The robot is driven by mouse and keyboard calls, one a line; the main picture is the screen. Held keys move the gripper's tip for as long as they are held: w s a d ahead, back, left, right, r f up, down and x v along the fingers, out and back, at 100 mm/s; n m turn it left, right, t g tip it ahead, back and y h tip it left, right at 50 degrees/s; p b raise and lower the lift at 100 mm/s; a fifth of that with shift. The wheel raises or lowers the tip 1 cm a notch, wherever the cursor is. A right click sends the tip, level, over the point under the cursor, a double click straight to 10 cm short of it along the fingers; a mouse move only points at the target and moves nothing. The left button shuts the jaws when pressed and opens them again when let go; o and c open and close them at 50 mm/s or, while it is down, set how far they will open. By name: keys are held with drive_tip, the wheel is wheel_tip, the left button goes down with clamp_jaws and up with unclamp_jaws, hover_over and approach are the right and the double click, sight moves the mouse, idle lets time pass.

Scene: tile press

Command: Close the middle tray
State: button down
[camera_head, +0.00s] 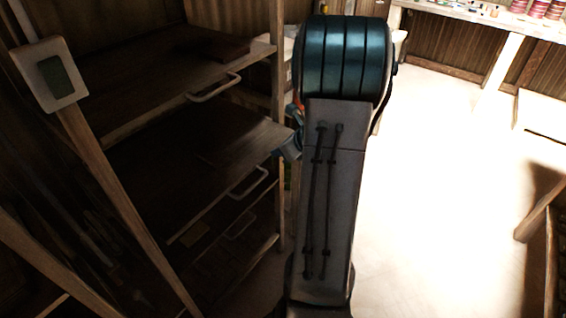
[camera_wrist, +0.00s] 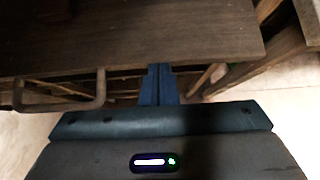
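The middle tray (camera_head: 205,150) is a dark wooden board in the rack on the left of the head view. It sticks out towards the right, and its pale handle (camera_head: 248,182) is on the front edge. In the wrist view the tray (camera_wrist: 150,30) fills the top, with a handle (camera_wrist: 100,88) to the left. My gripper (camera_wrist: 159,70) has its blue fingers together with nothing visible between them. The fingertips are at the tray's front edge, right of the handle; I cannot tell whether they touch. In the head view my arm mostly hides the gripper (camera_head: 290,150).
An upper tray (camera_head: 165,75) with its own handle and a lower tray (camera_head: 225,255) sit in the same wooden rack (camera_head: 278,90). A diagonal post with a switch plate (camera_head: 48,75) stands at the left. Pale floor (camera_head: 430,190) is open at the right.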

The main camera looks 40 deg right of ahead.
sight(266, 147)
drive_tip(key=w, duration=0.2)
drive_tip(key=w+a, duration=0.1)
drive_tip(key=w, duration=0.1)
drive_tip(key=w+a, duration=0.1)
drive_tip(key=w, duration=0.1)
drive_tip(key=shift+w+a+f, duration=0.1)
drive_tip(key=shift+w, duration=0.3)
drive_tip(key=shift+a, duration=0.15)
drive_tip(key=shift+s+d, duration=0.2)
drive_tip(key=s, duration=0.1)
drive_tip(key=s+d, duration=0.1)
drive_tip(key=s, duration=0.1)
drive_tip(key=shift+d, duration=0.1)
drive_tip(key=v, duration=1)
drive_tip(key=shift+s, duration=0.35)
drive_tip(key=shift+d, duration=0.1)
